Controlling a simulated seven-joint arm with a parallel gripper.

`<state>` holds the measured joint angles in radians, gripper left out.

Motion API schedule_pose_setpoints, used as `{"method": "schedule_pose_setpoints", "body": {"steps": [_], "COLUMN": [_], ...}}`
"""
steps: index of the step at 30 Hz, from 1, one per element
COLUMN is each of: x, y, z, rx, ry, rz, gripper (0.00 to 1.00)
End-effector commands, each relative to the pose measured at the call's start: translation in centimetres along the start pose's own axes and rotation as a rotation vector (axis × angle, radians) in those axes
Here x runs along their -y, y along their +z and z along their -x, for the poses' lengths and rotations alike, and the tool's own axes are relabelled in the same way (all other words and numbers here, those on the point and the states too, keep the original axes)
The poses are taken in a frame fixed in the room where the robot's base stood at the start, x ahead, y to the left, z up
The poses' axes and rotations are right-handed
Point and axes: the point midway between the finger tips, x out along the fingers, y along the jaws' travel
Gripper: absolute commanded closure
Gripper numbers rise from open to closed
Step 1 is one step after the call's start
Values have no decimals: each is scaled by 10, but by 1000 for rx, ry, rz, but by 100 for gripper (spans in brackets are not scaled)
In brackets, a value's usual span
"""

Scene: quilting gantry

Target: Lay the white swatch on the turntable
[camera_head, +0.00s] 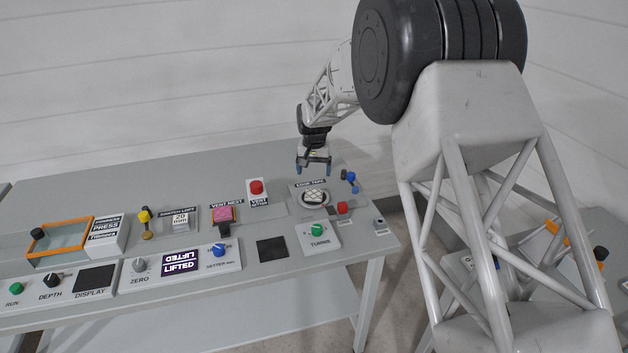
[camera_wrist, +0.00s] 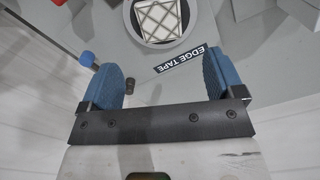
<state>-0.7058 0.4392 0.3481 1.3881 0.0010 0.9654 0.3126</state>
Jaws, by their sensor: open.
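The white swatch (camera_wrist: 157,17), with a dark grid of lines, lies on the round turntable (camera_wrist: 137,28) in the wrist view. In the head view the swatch (camera_head: 313,196) sits inside the turntable's ring near the table's right end. My gripper (camera_head: 314,172) hangs above and behind it, clear of the surface. In the wrist view the blue fingers of my gripper (camera_wrist: 162,80) are wide apart with nothing between them. The far edge of the turntable is cut off by the top of the wrist view.
An "EDGE TAPE" label (camera_wrist: 181,60) lies beside the turntable. A blue-knobbed lever (camera_head: 350,178) stands right of it. A red button (camera_head: 256,187) and a pink pad (camera_head: 223,214) are to the left. The table's right edge is close by.

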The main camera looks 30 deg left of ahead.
Motion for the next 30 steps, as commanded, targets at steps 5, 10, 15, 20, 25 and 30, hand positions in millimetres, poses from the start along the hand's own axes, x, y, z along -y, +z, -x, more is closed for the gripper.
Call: {"method": "schedule_pose_setpoints", "body": {"steps": [5,10,15,20,25,30], "x": [0,0,0,0,0,0], "y": [0,0,0,0,0,0], "z": [21,29,31,31,31,31], "rx": [0,0,0,0,1,0], "ry": [0,0,0,0,0,0], "rz": [0,0,0,0,0,0], "gripper": [13,13,13,13,13,13]}}
